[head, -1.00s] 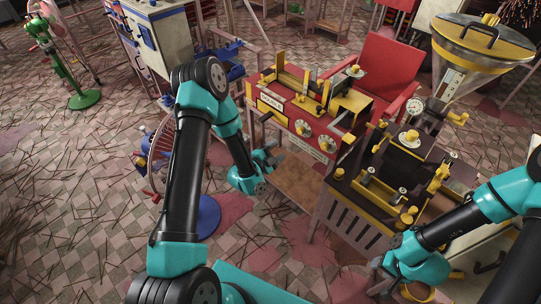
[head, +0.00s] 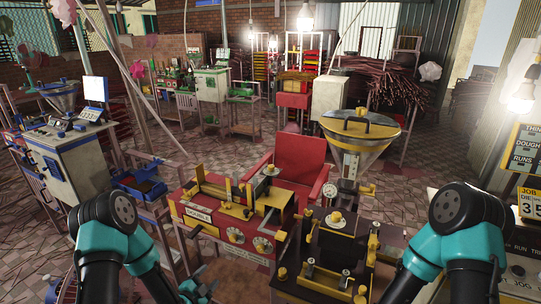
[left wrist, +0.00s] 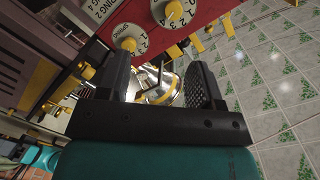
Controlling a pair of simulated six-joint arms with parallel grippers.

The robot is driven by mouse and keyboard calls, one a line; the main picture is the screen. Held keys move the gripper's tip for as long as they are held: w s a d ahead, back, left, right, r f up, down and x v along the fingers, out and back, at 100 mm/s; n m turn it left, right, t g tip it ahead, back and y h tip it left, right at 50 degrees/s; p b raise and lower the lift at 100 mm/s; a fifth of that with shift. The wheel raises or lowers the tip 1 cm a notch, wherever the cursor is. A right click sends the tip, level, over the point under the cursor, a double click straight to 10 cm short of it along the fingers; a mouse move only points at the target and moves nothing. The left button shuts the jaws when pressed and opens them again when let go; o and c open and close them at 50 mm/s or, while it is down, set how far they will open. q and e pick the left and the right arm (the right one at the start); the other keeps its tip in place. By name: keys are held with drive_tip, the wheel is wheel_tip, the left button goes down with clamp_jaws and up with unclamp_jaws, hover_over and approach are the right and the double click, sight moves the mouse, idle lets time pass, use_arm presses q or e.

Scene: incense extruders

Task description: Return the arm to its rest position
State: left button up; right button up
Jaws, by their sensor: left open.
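My left arm is black and teal and comes up from the bottom left of the head view. Its gripper (head: 200,288) is at the bottom edge, in front of the red machine (head: 228,232) and partly cut off. In the left wrist view the two dark fingers (left wrist: 160,85) stand apart, and I see nothing held between them. A shiny metal thing shows behind the gap. My right arm (head: 455,245) rises at the lower right of the head view. Its gripper is out of the frame.
A dark machine with yellow fittings (head: 330,255) stands right of the red one. Behind them are a red chair (head: 300,160) and a yellow-rimmed hopper (head: 360,130). In the left wrist view, white dials (left wrist: 130,38) are close by; patterned tiles (left wrist: 285,90) lie clear at right.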

use_arm(q)
drive_tip(key=s+d+f+n+g+y, duration=0.1)
drive_tip(key=s+d+f+n+g, duration=0.1)
drive_tip(key=s+f+n+g, duration=0.2)
drive_tip(key=s+d+f+n+g+y, duration=0.1)
drive_tip(key=s+f+n+g, duration=0.3)
drive_tip(key=s+n+g, duration=0.7)
drive_tip(key=s, duration=0.5)
drive_tip(key=shift+s+d+n, duration=0.35)
drive_tip(key=shift+n, duration=0.05)
